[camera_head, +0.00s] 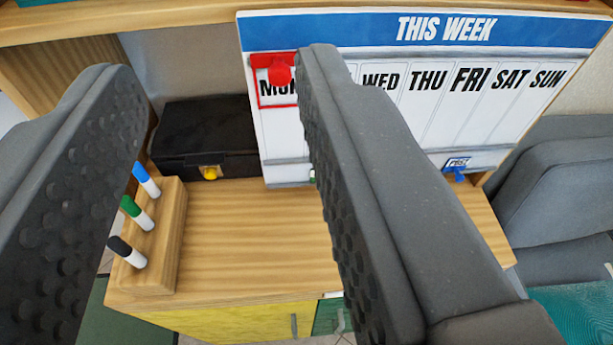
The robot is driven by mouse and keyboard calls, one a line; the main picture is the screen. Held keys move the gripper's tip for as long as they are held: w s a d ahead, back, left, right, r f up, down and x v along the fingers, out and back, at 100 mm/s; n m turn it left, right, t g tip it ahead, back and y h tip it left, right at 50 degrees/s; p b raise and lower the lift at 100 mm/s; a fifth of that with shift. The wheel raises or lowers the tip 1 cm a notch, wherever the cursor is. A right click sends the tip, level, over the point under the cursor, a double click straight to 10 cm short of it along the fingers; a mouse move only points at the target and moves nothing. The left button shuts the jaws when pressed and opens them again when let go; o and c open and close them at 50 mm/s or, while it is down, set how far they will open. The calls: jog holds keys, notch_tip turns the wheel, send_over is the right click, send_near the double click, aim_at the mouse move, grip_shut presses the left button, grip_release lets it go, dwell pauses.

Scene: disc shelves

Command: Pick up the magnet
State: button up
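A red magnet (280,73) sits on the white weekly board (420,95), at the top of a red square frame around the first day's lettering. A small blue piece (459,174), possibly another magnet, is low on the board beside a small blue-edged label. My gripper (218,68) is open, with nothing seen between its two dark, studded fingers. The red magnet shows between the fingers, close to the right fingertip in the picture. I cannot tell how far the fingertips are from the board. The right finger hides part of the board.
A black box (205,135) with a yellow latch stands on the wooden shelf (250,240). A wooden block (160,230) holds blue, green and black markers near the left finger. A wooden ledge (150,12) runs above. A grey seat (560,190) is at right.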

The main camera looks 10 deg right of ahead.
jog(key=w+d+f+h+b, duration=0.1)
jog(key=d+f+b, duration=0.15)
jog(key=f, duration=0.85)
jog(key=w+d+f+t+h+b, duration=0.1)
jog(key=f+b, duration=0.3)
jog(key=f, duration=0.7)
jog(key=w+d+f+h+b, duration=0.1)
jog(key=d+f+b, duration=0.15)
jog(key=f, duration=0.85)
jog(key=w+p, duration=0.2)
jog(key=p, duration=0.1)
jog(key=w+p, duration=0.3)
jog(key=w+d+p, duration=0.1)
jog(key=w+p, duration=0.1)
jog(key=p, duration=0.1)
jog(key=shift+w+d, duration=0.1)
jog(key=shift+w, duration=0.25)
jog(key=shift+w+d+r+b, duration=0.15)
jog(key=shift+w+b, duration=0.3)
jog(key=shift+w, duration=0.9)
jog(key=shift+w+d+b, duration=0.15)
jog(key=shift+w+b, duration=0.3)
jog(key=shift+w, duration=0.85)
grip_shut()
